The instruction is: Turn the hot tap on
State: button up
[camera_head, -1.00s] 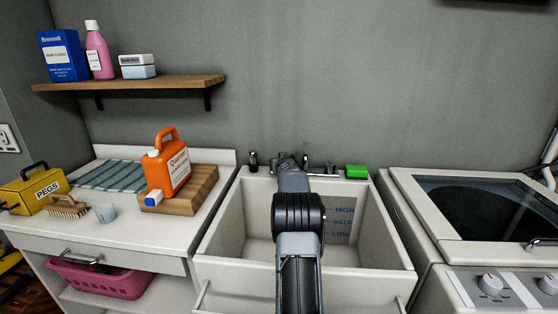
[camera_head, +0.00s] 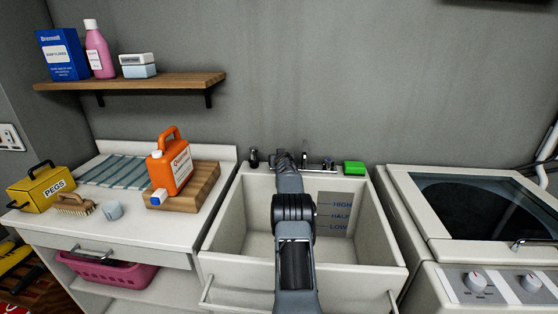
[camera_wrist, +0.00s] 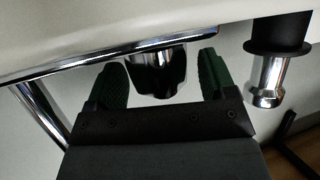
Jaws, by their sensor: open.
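The white sink (camera_head: 223,232) has fittings along its back edge in the head view. A dark tap (camera_head: 254,157) stands at the left and another small tap (camera_head: 329,165) at the right, with a chrome upright (camera_head: 304,160) between them. No hot or cold marking is readable. My gripper (camera_wrist: 160,72) is open, and in the head view its end is small, by the sink's back edge between the two taps. In the wrist view a dark, shiny fitting (camera_wrist: 156,74) shows between the green fingers, with no clear contact. A chrome fitting with a black collar (camera_wrist: 268,75) is right of the fingers.
A green sponge (camera_head: 354,168) lies on the sink's back right corner. An orange bottle (camera_head: 170,165) stands on a wooden board on the left counter. A washing machine (camera_head: 412,215) stands at the right. A chrome bar (camera_wrist: 80,63) crosses close above the fingers.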

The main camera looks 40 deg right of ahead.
jog(key=c, duration=0.9)
